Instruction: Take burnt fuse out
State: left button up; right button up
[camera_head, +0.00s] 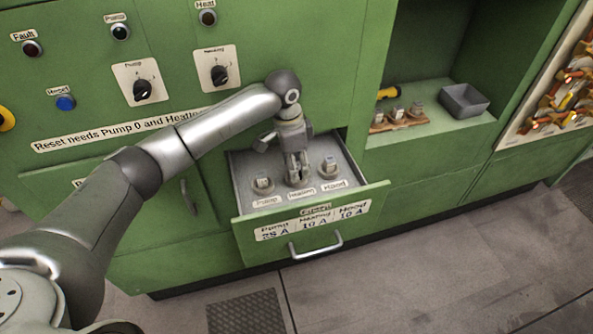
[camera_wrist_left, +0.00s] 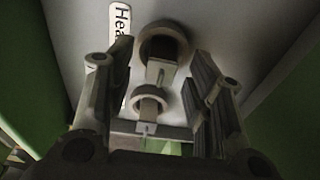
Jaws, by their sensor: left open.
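The fuse drawer (camera_head: 357,206) is pulled out of the green cabinet. It has sockets labelled Pump, Heating and Hood. A fuse stands in the Pump socket (camera_head: 263,185) and another in the Hood socket (camera_head: 330,166). My left gripper (camera_head: 297,177) points down at the middle, Heating position and mostly hides it in the head view. In the left wrist view, the Heating fuse (camera_wrist_left: 160,72) sits at its round socket (camera_wrist_left: 163,42), between the open fingers. A gap shows beside the fingers. I cannot tell which fuse is burnt. My right gripper is not in view.
Several spare fuses (camera_head: 398,115) stand on a holder in the niche at right, beside a grey bin (camera_head: 463,101) and a yellow-handled item (camera_head: 388,93). The drawer walls close in around my gripper. Knobs and lamps sit on the panel (camera_head: 300,40) above.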

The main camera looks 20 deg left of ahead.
pick_arm(q)
jog(key=shift+f, duration=0.5)
grip_shut()
jog(key=shift+r, duration=0.1)
